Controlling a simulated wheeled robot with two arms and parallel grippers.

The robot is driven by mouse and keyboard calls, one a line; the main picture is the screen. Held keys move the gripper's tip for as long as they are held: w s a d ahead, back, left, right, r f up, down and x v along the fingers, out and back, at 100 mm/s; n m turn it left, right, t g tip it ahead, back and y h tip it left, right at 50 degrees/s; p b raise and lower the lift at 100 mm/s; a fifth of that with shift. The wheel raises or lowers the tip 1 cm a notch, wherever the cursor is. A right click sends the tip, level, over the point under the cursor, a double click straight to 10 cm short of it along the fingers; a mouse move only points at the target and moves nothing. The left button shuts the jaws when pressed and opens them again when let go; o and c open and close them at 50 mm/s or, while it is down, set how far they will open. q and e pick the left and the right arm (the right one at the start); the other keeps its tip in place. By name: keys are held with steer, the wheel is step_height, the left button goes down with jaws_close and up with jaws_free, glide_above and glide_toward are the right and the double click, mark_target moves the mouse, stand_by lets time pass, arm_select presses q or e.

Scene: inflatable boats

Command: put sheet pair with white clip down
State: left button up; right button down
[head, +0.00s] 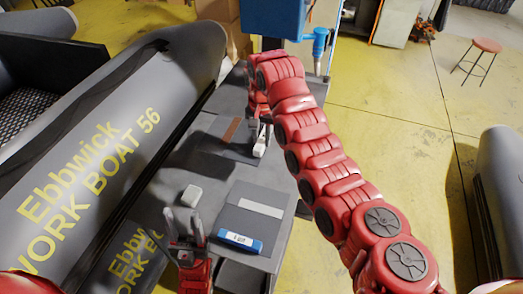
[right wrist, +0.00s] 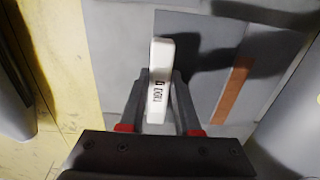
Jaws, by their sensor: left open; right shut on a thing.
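The white clip (head: 260,147) is between the fingers of my right gripper (head: 262,125), which is shut on it. In the right wrist view, the white clip (right wrist: 158,75) stands out between the two fingers of the right gripper (right wrist: 158,105). Grey sheet material (right wrist: 205,92) lies beyond the clip; it also shows as a dark grey sheet (head: 235,153) in the head view. I cannot tell whether it touches the table. My left gripper (head: 187,240) is open and empty at the near part of the table, left of the blue clip.
A brown strip (head: 231,130) lies near the dark sheet. A large grey boat tube (head: 120,100) borders the left.

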steer(key=shift+r, duration=0.65)
steer(key=shift+d+r, duration=0.1)
steer(key=shift+d, duration=0.15)
steer(key=w+d+r+n+b, duration=0.1)
steer(key=d+r+n+b, duration=0.1)
steer(key=d, duration=1.5)
steer(key=shift+d+r+n, duration=0.15)
steer(key=shift+r+n, duration=0.3)
steer(key=shift+n, duration=0.35)
